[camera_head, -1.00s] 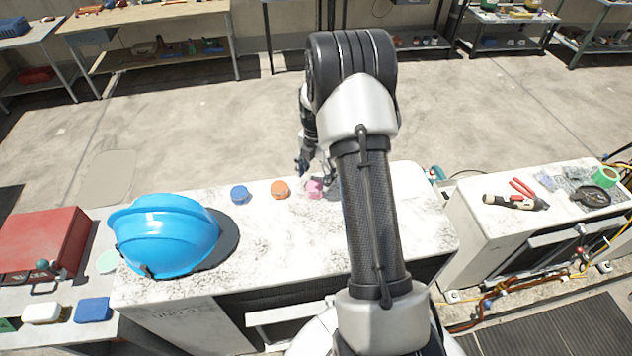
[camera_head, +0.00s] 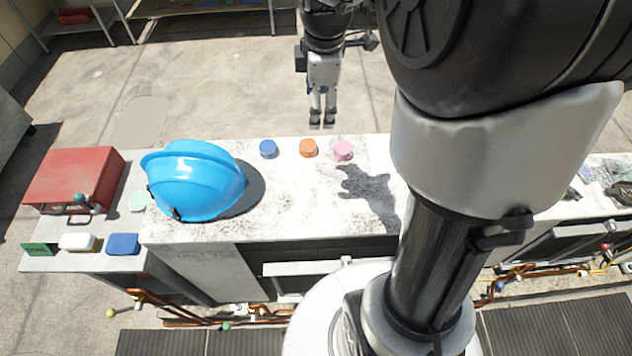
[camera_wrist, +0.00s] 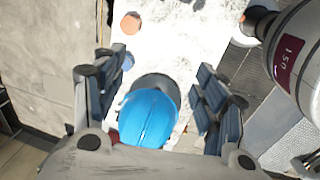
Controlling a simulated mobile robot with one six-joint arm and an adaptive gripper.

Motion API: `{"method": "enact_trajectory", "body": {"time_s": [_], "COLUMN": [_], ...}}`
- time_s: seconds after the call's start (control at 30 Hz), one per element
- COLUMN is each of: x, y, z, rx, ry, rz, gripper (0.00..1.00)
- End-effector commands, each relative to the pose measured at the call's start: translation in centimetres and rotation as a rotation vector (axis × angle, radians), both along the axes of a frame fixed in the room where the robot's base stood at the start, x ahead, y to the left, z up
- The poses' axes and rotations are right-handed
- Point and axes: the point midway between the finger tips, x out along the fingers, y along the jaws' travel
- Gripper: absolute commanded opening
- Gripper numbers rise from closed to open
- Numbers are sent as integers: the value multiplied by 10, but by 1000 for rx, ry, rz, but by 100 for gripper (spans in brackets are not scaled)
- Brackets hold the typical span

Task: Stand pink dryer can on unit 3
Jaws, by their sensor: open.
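The pink can (camera_head: 343,150) rests on the worn white top of the middle condenser unit (camera_head: 300,195), near its far edge, and looks upright. It is the right end of a short row with an orange can (camera_head: 308,148) and a blue can (camera_head: 268,149). My gripper (camera_head: 322,122) hangs above and beyond that far edge, apart from the cans, open and empty. In the wrist view its fingers (camera_wrist: 160,95) are spread, with the orange can (camera_wrist: 130,22) and blue can (camera_wrist: 127,62) beyond; the pink can does not show there. Lettering on the unit's front is too faint to read.
A blue hard hat (camera_head: 195,180) stands on the unit's left part. Left of it, a lower unit carries a red toolbox (camera_head: 75,178) and small blocks. My arm hides much of the right side. The top between hat and arm is mostly clear.

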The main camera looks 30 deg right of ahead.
Motion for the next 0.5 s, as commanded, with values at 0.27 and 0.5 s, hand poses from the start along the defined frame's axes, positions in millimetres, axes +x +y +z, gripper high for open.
{"method": "enact_trajectory", "body": {"time_s": [0.27, 0.5], "x": [-87, -161], "y": [70, 107], "z": [50, 53], "rx": [105, 250], "ry": [-137, -223], "rz": [-474, -859], "gripper": [65, 65]}}
